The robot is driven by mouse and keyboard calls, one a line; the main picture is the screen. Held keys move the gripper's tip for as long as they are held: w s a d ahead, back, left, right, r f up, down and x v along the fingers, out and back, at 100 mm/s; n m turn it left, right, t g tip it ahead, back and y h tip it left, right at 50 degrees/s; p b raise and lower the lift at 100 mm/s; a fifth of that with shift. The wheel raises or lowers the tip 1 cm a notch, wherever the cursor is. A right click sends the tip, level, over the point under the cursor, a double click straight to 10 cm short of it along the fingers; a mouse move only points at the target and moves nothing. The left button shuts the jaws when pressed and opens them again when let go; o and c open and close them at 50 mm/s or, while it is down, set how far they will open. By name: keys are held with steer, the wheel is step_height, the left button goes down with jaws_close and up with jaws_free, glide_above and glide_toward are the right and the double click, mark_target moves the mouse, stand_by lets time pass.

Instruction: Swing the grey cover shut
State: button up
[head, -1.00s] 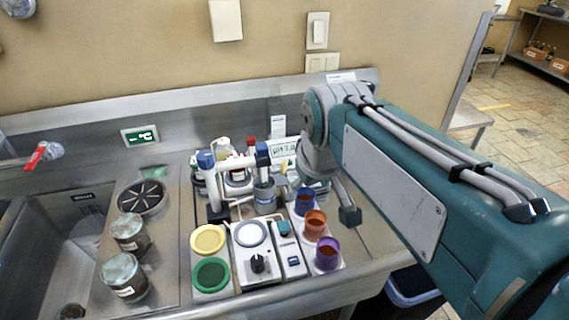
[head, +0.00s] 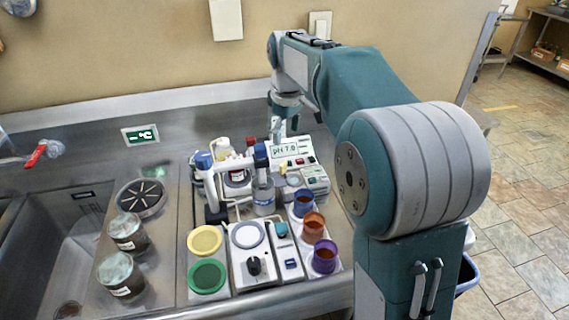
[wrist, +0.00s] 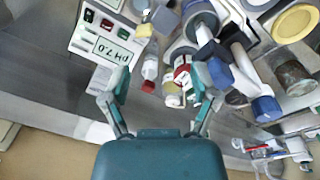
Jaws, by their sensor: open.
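My gripper (head: 284,124) hangs over the back of the bench, next to the pH meter (head: 292,150), pointing down. In the wrist view my gripper (wrist: 163,92) has its fingers spread wide with nothing held. Beyond its fingertips lie a white bottle with a red cap (wrist: 149,70) and a bottle with a red and white label (wrist: 182,72). The pH meter (wrist: 108,42) is left of the fingers and reads 7.0. I cannot clearly make out a grey cover; a small grey piece (wrist: 164,18) shows beside the meter, but I cannot tell what it is.
Blue-capped arms (head: 203,161) of a stand rise beside the bottles. Blue, orange and purple cups (head: 312,228) stand at the right; a knobbed device (head: 254,266) is in front. Two jars (head: 121,275) stand by the sink (head: 60,245). The wall (head: 130,50) is close behind.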

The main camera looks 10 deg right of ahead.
steer(key=n+g, duration=0.1)
steer(key=n, duration=0.1)
glide_above(283, 163)
step_height(283, 163, down, 4)
steer(key=shift+f, duration=0.15)
step_height(283, 163, down, 11)
steer(key=shift+r, duration=0.2)
jaws_close()
